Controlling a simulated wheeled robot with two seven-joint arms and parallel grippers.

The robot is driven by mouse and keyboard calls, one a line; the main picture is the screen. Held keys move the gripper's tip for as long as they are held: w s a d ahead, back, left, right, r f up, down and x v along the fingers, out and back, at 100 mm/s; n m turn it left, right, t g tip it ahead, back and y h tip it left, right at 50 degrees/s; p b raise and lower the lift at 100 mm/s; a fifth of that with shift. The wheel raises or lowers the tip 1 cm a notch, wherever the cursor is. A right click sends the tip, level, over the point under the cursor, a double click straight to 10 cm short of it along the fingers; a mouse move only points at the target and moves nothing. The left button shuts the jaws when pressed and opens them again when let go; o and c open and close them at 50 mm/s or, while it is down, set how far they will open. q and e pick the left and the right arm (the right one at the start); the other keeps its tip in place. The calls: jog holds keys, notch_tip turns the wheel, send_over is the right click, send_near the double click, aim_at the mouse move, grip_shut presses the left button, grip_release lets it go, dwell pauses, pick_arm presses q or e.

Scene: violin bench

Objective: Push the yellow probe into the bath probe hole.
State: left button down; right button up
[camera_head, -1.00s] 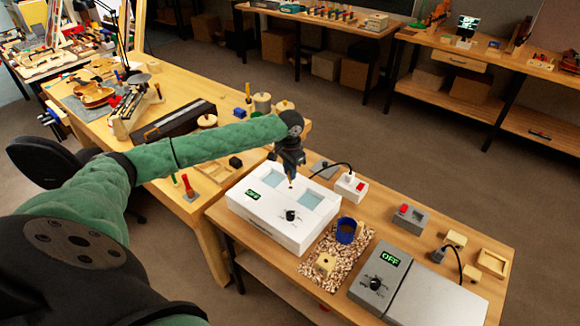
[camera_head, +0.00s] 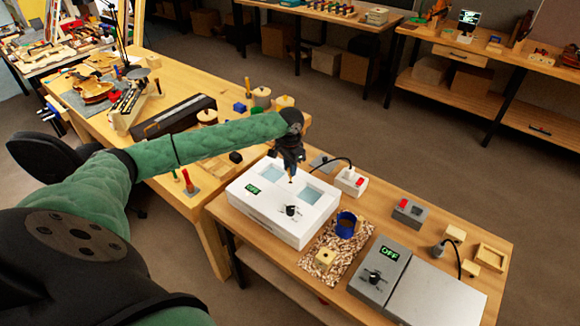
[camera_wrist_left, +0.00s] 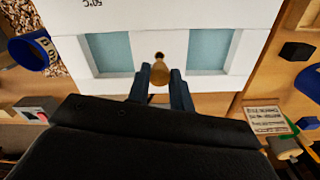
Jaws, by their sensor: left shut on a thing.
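The bath is a white box (camera_head: 262,218) with two pale blue windows, a black knob and a green display on the front bench. My left gripper (camera_head: 290,171) points down over the strip between the windows. In the left wrist view its two fingers (camera_wrist_left: 160,82) are closed on the yellow probe (camera_wrist_left: 160,72), a small tan-yellow piece. A small dark spot, apparently the probe hole (camera_wrist_left: 159,55), shows on the bath's white top (camera_wrist_left: 145,14), right at the probe's far end. I cannot tell whether the tip is inside it. My right gripper is not in view.
A grey unit reading OFF (camera_head: 377,273) stands further right.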

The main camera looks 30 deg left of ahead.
pick_arm(q)
jog(key=shift+p, duration=0.3)
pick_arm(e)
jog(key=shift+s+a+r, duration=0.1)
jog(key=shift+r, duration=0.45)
pick_arm(q)
jog(key=shift+p, duration=0.5)
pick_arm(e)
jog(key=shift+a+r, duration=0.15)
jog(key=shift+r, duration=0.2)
pick_arm(q)
jog(key=shift+p, duration=0.55)
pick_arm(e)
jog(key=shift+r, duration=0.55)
pick_arm(q)
jog(key=shift+f, duration=2)
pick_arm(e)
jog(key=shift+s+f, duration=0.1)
